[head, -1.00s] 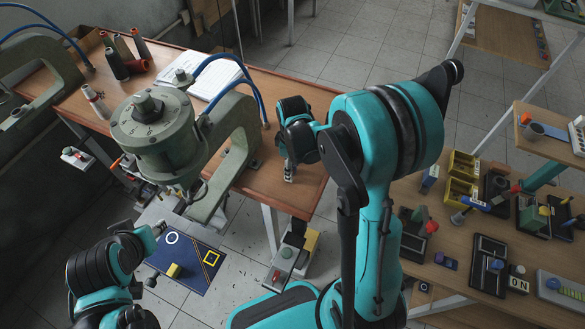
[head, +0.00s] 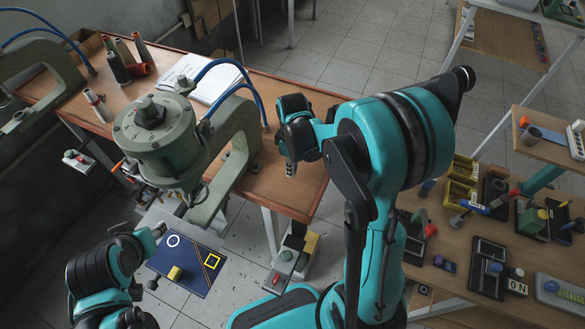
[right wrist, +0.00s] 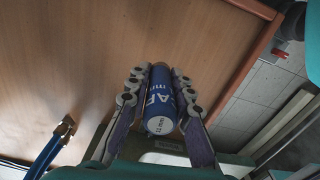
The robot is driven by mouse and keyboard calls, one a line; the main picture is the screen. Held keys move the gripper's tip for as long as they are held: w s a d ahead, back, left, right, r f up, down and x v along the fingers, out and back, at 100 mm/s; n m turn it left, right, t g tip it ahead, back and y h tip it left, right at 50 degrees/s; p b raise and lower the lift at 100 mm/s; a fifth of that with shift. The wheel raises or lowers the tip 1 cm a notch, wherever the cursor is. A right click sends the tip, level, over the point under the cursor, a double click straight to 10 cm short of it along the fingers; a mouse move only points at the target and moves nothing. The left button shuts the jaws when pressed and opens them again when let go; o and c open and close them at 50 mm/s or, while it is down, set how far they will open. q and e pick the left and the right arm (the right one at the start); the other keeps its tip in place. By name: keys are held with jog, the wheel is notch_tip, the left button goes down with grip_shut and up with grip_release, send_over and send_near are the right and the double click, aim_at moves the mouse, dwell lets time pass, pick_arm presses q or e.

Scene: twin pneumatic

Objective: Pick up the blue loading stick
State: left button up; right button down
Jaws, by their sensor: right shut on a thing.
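My right gripper (head: 290,160) points down over the right end of the wooden workbench, beside the green press. In the right wrist view its two fingers (right wrist: 160,105) close around a blue cylinder with white lettering and a pale end, which looks like the blue loading stick (right wrist: 161,100). In the head view the fingers and palm hide most of it. I cannot tell whether it touches the bench. My left gripper (head: 158,232) is at the lower left, near the dark blue mat; its jaw opening cannot be made out.
The green press (head: 155,140) stands left of my right gripper, with blue hoses above. The dark blue mat (head: 190,262) is low left. A crowded side table (head: 435,275) with yellow bins (head: 462,170) is right.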

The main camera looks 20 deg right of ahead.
notch_tip(320, 180, up, 2)
jog(key=shift+r+p, duration=0.2)
jog(key=shift+p, duration=0.1)
jog(key=s+a+r+p, duration=0.1)
jog(key=s+r+p, duration=0.1)
jog(key=s+r, duration=0.4)
jog(key=s, duration=0.5)
jog(key=shift+s+a+p, duration=0.15)
jog(key=shift+s+p, duration=0.2)
jog(key=shift+p, duration=0.05)
jog(key=shift+r, duration=0.15)
